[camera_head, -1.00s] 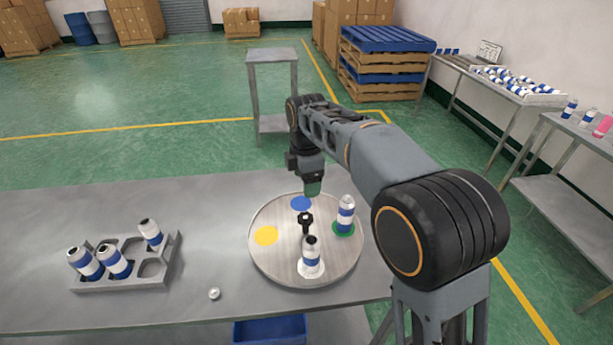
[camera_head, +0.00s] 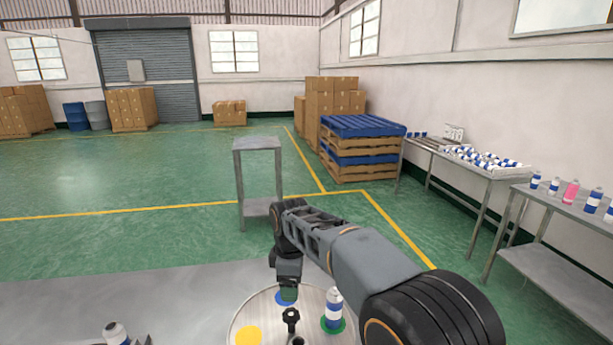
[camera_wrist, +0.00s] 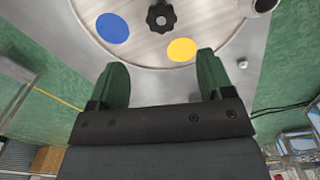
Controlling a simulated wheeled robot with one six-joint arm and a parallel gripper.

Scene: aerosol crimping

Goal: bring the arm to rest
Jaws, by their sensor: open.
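My gripper (camera_head: 289,290) hangs at the end of my arm, pointing down over the far side of the round turntable (camera_head: 262,314), near its blue spot (camera_head: 286,299). In the wrist view my gripper (camera_wrist: 161,62) has its two green fingers wide apart with nothing between them. The turntable (camera_wrist: 145,48) lies beyond the fingertips there, with a blue spot (camera_wrist: 113,27), a yellow spot (camera_wrist: 181,49) and a black knob (camera_wrist: 161,17). A blue and white can (camera_head: 333,307) stands upright on the green spot, right of my gripper and apart from it.
A can (camera_head: 116,332) shows at the bottom left; its rack is mostly cut off. The grey table (camera_head: 150,295) is clear between. A small stand (camera_head: 257,144) and stacked pallets (camera_head: 362,150) stand beyond. Side tables (camera_head: 560,270) with cans line the right wall.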

